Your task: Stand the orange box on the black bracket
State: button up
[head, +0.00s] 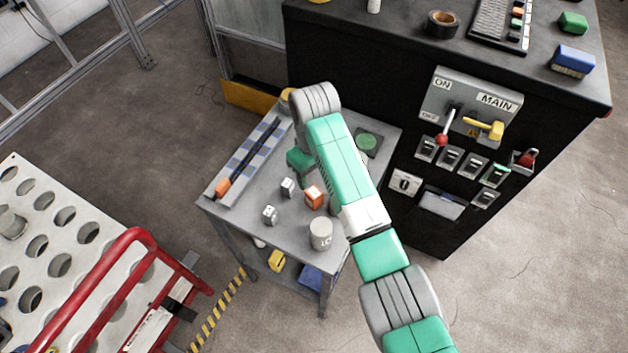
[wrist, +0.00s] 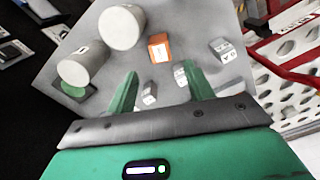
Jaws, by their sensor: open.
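The orange box (head: 314,197) is a small block on the grey table, right of the small white boxes. It also shows in the wrist view (wrist: 160,48), upper middle, beyond the fingertips. My gripper (wrist: 160,70) is open above the table, with nothing held between its green fingers. In the head view my arm hides much of it, and a green part shows left of the arm. I cannot clearly pick out the black bracket.
Small white boxes (head: 288,187) (head: 270,214) stand near the orange box. A white cylinder (head: 321,233) stands at the table's front. A green disc on a dark square (head: 367,141) lies right of my arm. The black cabinet (head: 400,205) bounds the table's right side.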

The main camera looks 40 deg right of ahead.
jog(key=shift+r, duration=0.65)
jog(key=w+a+r+n+t+h, duration=0.1)
jog(key=w+a+r+t, duration=0.5)
jog(key=w+a+r, duration=0.35)
jog(key=w+a+r+t, duration=0.3)
jog(key=a+r+t, duration=0.4)
jog(key=a+r, duration=0.65)
jog(key=s+a+r+t, duration=0.3)
jog(key=s+r+t, duration=0.1)
jog(key=s+r, duration=0.3)
jog(key=s+a+r+t, duration=0.3)
jog(key=s+r, duration=0.4)
jog(key=r, duration=0.3)
jog(key=s+a+r+t+y, duration=0.1)
jog(key=s+a+r+t, duration=0.2)
jog(key=s+r+t, duration=0.2)
notch_tip(320, 180, up, 4)
jog(key=s, duration=0.2)
jog(key=shift+s, duration=0.3)
jog(key=shift+o, duration=0.7)
jog(key=shift+a, duration=0.1)
